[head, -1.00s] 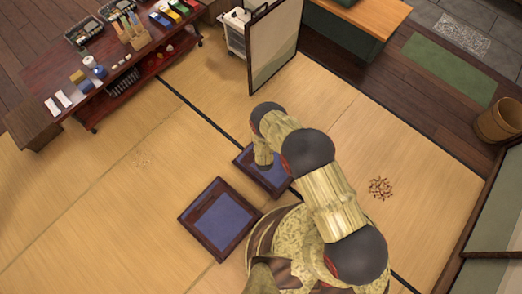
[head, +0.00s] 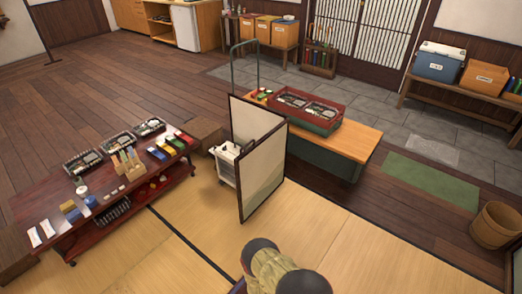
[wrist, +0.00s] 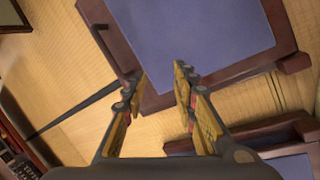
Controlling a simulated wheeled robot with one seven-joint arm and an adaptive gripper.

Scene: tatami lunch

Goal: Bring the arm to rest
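My arm (head: 272,270) shows at the bottom middle of the head view, with only its upper joints in the picture. My gripper (wrist: 160,82) shows in the wrist view with its two fingers apart and nothing between them. It points down over the tatami floor (wrist: 100,125). A dark-framed tray with a blue inside (wrist: 200,40) lies beyond the fingertips. A second such tray (wrist: 295,165) shows in part at the lower right. The height of the fingers above the trays is hard to tell.
A folding screen (head: 262,165) stands in front of a white cart (head: 227,163). A low dark red table (head: 100,205) with trays and boxes stands at the left. A wooden bench (head: 345,145) is behind the screen. A wooden bucket (head: 495,225) stands at the right. Tatami at lower right is clear.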

